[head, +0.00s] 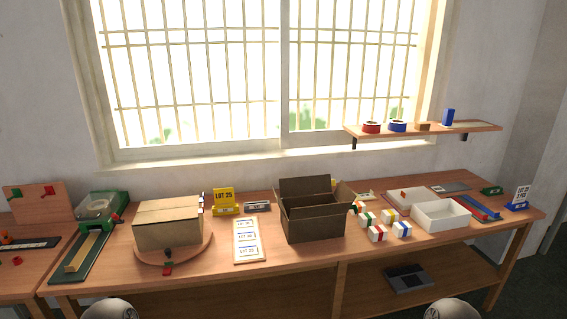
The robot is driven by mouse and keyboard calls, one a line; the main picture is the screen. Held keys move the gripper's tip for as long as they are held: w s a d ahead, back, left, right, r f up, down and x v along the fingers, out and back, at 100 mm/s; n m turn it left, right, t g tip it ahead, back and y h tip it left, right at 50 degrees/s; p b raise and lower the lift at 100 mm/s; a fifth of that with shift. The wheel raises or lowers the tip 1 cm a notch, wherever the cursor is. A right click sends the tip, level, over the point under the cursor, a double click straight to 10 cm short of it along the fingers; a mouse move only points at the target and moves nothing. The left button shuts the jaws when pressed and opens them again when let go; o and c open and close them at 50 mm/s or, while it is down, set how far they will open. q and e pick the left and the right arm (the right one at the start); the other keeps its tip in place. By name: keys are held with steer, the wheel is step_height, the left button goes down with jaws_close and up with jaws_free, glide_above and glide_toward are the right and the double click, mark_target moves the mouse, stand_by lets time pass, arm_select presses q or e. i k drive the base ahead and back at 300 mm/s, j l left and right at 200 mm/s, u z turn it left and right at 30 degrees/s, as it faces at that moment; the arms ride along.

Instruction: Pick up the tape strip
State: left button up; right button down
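A green machine (102,209) with a pale round part on top and a red part at its side stands at the left of the bench. A long dark green board (58,268) extends forward from it. A narrow tan strip (82,252) lies along this board; it looks like the tape strip, though it is too small to be certain. Neither gripper is in view. Only rounded pale parts of my own arms show at the bottom edge, well away from the strip.
A closed carton (168,222) sits on a round turntable (145,255) right of the strip. A label card (247,255), an open brown box (316,222), several banded white cubes and a white tray (440,218) stand farther right. A wall shelf (480,127) holds tape rolls.

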mark_target(76, 263)
steer(key=u, duration=1.45)
